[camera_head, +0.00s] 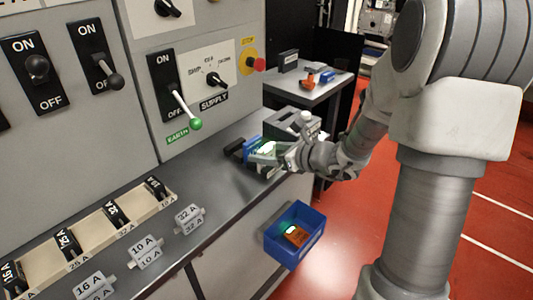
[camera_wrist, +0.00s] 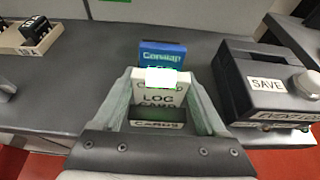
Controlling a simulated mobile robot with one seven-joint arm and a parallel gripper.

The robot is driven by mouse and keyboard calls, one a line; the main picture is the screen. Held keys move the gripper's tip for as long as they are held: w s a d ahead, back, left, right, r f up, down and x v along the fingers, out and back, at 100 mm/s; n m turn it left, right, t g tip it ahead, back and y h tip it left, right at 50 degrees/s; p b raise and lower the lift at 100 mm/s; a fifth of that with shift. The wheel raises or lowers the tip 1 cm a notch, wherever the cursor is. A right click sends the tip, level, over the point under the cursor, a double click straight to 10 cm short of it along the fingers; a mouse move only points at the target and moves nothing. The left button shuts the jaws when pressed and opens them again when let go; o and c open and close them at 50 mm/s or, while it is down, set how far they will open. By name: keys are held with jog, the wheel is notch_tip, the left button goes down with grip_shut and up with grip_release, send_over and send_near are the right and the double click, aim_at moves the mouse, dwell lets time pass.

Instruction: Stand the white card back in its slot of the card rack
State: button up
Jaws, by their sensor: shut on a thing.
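The white card (camera_wrist: 158,97), lettered "LOG CARD", is between the two fingers of my gripper (camera_wrist: 160,82), which is shut on it. The card looks upright, with its lettered face toward the wrist camera. The dark card rack (camera_wrist: 158,125), with a "CARDS" label, shows just below the white card. A blue card (camera_wrist: 162,52) stands behind the white card. The white card's lower edge and the slot are hidden, so I cannot tell whether it is in the slot. In the head view my gripper (camera_head: 270,151) is over the bench, beside the blue card (camera_head: 252,144).
A dark box (camera_wrist: 265,85) labelled "SAVE" stands close to the right of my gripper. Fuse blocks (camera_head: 146,251) and a cream fuse tray (camera_head: 95,242) are along the bench (camera_head: 215,180). A blue bin (camera_head: 290,260) hangs at the bench front. Switch panels rise behind.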

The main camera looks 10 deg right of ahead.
jog(key=shift+f, duration=0.15)
jog(key=o, duration=1.4)
jog(key=shift+o, duration=0.2)
jog(key=shift+d+r, duration=0.1)
jog(key=shift+r, duration=0.2)
jog(key=p+v, duration=0.2)
jog(key=v, duration=0.9)
jog(key=shift+s+d, duration=0.2)
jog(key=shift+s, duration=0.2)
